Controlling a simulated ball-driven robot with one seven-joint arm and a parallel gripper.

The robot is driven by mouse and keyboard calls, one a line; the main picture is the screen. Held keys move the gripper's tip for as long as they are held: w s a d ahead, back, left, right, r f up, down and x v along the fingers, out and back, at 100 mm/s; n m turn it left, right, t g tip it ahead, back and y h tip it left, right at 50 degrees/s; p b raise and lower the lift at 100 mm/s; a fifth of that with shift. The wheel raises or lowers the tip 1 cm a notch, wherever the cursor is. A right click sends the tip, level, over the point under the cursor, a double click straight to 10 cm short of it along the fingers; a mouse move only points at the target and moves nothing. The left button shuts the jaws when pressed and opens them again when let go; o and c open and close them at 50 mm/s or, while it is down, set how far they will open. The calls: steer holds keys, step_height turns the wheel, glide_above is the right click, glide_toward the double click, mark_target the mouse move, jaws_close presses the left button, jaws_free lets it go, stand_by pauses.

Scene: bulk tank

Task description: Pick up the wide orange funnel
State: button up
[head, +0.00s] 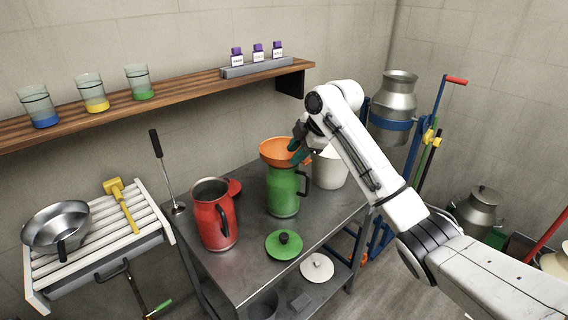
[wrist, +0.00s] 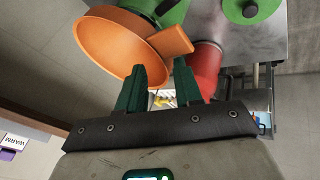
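The wide orange funnel (head: 273,150) sits in the mouth of the green jug (head: 283,193) on the metal table. In the wrist view the funnel (wrist: 112,45) fills the upper left, and its flat orange tab (wrist: 172,41) sticks out from the rim. My gripper (head: 299,154) is at the funnel's right side in the head view. In the wrist view my gripper (wrist: 159,82) has its two dark green fingers apart with nothing between them. The tab lies just beyond the fingertips. Whether a finger touches the funnel I cannot tell.
A red jug (head: 214,222) stands left of the green jug, and a white container (head: 329,168) stands close behind on the right. A green lid (head: 284,245) and a white lid (head: 317,267) lie in front. A wooden shelf (head: 180,97) runs along the wall.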

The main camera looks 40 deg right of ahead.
mark_target(285, 158)
steer(key=x, duration=0.3)
steer(key=p+x, duration=0.1)
steer(key=x, duration=0.1)
steer(key=shift+w+a+r, duration=0.2)
steer(key=shift+w+a, duration=0.1)
jaws_close()
